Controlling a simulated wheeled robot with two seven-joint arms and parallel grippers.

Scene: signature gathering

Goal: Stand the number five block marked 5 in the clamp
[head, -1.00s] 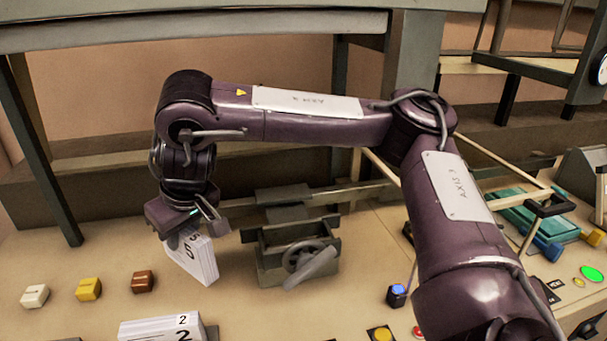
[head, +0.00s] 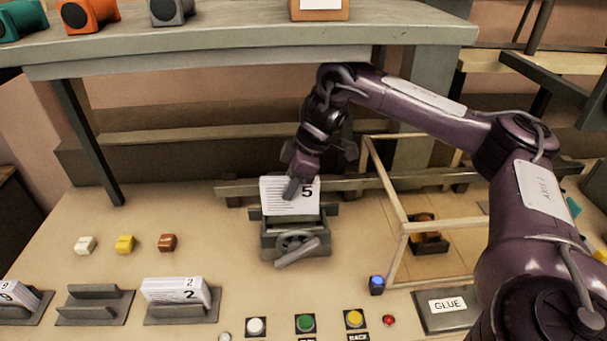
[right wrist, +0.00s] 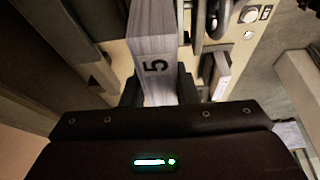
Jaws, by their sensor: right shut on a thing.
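The number five block (head: 277,197) is a white stack of pages marked 5, held upright above the clamp. My right gripper (head: 299,186) is shut on it from above and behind. The clamp (head: 293,240) is a dark grey vise with a hand wheel at its front. The block's lower edge overlaps the clamp's top in the head view; I cannot tell whether it is between the jaws. In the right wrist view the block (right wrist: 156,45) stands between the fingers, with its 5 near the gripper. My left gripper is not in view.
A stand with a block marked 2 (head: 175,291), an empty stand (head: 95,304) and another loaded stand (head: 20,301) line the front left. A wooden frame (head: 393,235) rises right of the clamp. Buttons line the front edge. A shelf (head: 240,45) overhangs the back.

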